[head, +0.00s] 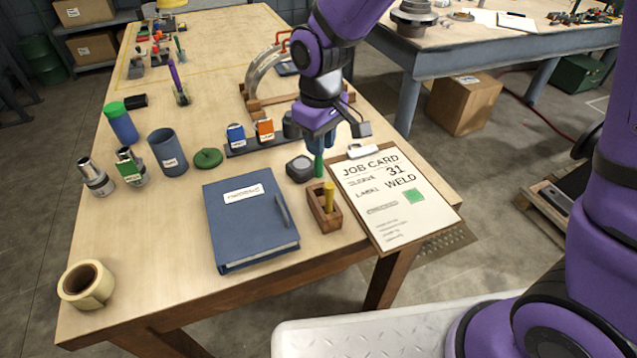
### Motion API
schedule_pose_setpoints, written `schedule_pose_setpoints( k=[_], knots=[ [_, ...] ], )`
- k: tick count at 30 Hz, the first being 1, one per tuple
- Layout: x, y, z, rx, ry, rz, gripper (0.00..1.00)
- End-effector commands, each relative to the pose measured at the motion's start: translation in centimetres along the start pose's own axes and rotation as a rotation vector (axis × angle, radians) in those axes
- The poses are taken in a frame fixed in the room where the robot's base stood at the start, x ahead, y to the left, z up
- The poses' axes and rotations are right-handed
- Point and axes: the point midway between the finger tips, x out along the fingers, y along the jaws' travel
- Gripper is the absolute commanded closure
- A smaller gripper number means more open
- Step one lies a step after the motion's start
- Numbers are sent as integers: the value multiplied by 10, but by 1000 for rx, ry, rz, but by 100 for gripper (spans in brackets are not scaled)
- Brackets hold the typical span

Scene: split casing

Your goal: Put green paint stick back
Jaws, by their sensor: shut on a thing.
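My gripper (319,146) points down over the front right part of the workbench and is shut on the green paint stick (319,166). The stick hangs upright below the jaws; its upper part is hidden by them. A small wooden holder (325,216) stands below it, with a yellow paint stick (328,196) upright in it. The green stick's lower end shows just behind the holder's far end in the picture. I cannot tell whether it is above the holder or touching it.
A dark grey block (299,169) is close left of the green stick. A blue binder (250,222) lies left of the holder, and a job card clipboard (396,200) lies right of it. A labelled rack (247,146) stands behind. A tape roll (87,285) is at the front left.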

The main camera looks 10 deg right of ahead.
Motion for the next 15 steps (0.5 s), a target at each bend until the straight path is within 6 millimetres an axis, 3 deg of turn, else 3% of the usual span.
schedule_pose_setpoints(
  k=[6,15],
  knots=[
    [39,0,1,-1,-5,-1,100],
    [62,0,1,-1,-3,0,100]
  ],
)
